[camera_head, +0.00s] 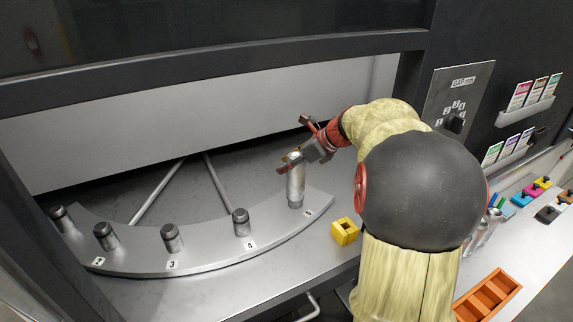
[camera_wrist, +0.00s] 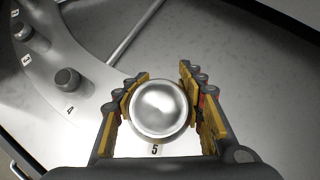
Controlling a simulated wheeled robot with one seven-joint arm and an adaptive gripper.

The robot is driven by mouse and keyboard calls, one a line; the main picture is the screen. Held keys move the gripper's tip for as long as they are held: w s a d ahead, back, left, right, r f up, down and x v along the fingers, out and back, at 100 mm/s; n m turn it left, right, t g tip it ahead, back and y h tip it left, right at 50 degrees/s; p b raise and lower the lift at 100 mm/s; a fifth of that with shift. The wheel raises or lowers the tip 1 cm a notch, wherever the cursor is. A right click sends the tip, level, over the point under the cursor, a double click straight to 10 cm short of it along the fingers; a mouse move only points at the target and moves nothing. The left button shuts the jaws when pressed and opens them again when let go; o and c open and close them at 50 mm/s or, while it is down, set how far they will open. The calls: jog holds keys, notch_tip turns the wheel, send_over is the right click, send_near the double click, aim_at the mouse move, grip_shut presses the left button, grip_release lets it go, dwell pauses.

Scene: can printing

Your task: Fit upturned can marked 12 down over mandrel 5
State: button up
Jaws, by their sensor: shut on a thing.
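A silver can (camera_head: 296,184) stands upright at the position labelled 5 on the curved plate (camera_head: 207,262). In the wrist view its round, closed end (camera_wrist: 161,107) faces the camera, so it is upturned. No number 12 can be read on it. My gripper (camera_head: 291,158) is at the can's upper end. In the wrist view its yellow-padded fingers (camera_wrist: 163,80) are shut on the can from both sides. The label 5 (camera_wrist: 155,150) shows just below the can.
Mandrel 4 (camera_head: 241,223) stands bare to the left, with mandrel 3 (camera_head: 172,238) and others further along the plate. A yellow block (camera_head: 345,231) lies right of the plate. An orange tray (camera_head: 487,297) is at the lower right. A dark frame overhangs the opening.

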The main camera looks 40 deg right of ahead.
jog(key=shift+f+b, duration=0.55)
jog(key=shift+f, duration=1.1)
jog(key=o, duration=0.9)
jog(key=shift+c, duration=0.2)
notch_tip(320, 180, up, 10)
send_over(287, 174)
jog(key=w+d, duration=0.2)
jog(key=shift+w+a, duration=0.1)
jog(key=shift+w, duration=0.05)
jog(key=shift+a, duration=0.1)
